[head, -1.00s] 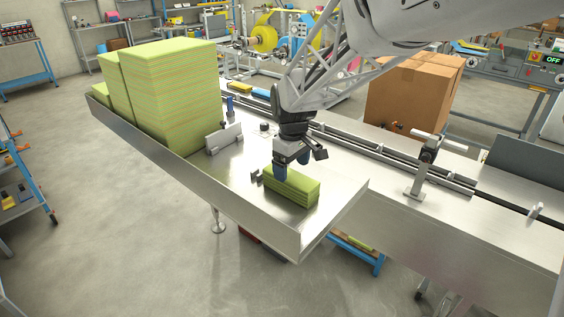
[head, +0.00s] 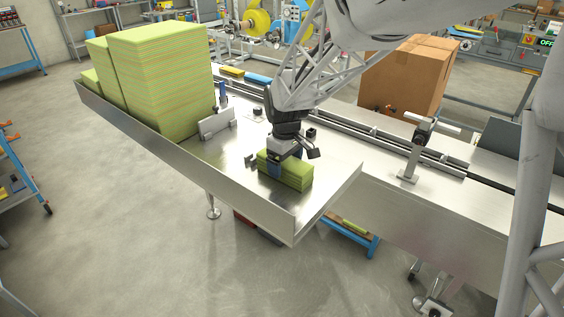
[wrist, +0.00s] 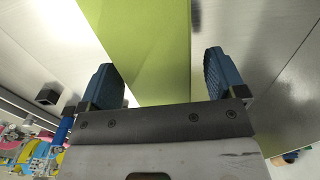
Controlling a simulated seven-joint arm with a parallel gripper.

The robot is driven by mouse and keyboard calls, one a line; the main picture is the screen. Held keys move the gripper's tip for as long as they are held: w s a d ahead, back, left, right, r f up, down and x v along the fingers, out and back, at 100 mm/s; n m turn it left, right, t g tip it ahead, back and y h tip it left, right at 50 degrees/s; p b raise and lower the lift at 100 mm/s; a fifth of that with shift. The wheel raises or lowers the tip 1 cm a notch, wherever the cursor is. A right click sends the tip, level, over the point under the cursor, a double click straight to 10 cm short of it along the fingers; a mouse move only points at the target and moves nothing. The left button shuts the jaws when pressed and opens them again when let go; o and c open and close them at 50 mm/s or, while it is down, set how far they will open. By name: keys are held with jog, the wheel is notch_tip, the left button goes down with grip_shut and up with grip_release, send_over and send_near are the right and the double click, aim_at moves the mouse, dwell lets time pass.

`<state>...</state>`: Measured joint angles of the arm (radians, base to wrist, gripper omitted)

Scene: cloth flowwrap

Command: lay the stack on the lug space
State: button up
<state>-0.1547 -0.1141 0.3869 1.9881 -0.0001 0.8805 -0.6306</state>
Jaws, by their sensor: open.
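A small stack of folded green cloths (head: 292,174) lies on the metal tray table (head: 226,181) near its front right end. My gripper (head: 273,166) is down at the left part of this stack, with a blue finger in front of its near side. In the wrist view the green stack (wrist: 150,45) runs between the two blue fingers of my gripper (wrist: 160,75). The fingers are open, and a gap shows beside the right finger. The lug space is on the conveyor track (head: 385,143) behind the tray; single lugs are hard to tell apart.
Tall piles of green cloths (head: 165,85) stand at the tray's left end. A metal plate fixture (head: 216,122) stands between them and my gripper. A sensor post (head: 414,155) rises by the conveyor at right. A cardboard box (head: 405,80) stands behind. The tray has a raised front lip.

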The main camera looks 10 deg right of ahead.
aim_at(286, 162)
jog(key=c, duration=1.1)
jog(key=shift+r, duration=0.7)
jog(key=shift+s+r, duration=0.25)
jog(key=shift+r, duration=0.35)
jog(key=shift+s+r, duration=0.2)
jog(key=shift+r, duration=0.35)
jog(key=s, duration=0.5)
jog(key=s+d+r, duration=0.1)
jog(key=s, duration=0.4)
jog(key=s+d, duration=0.1)
jog(key=s, duration=0.4)
jog(key=shift+d+r, duration=0.15)
jog(key=shift+d, duration=0.05)
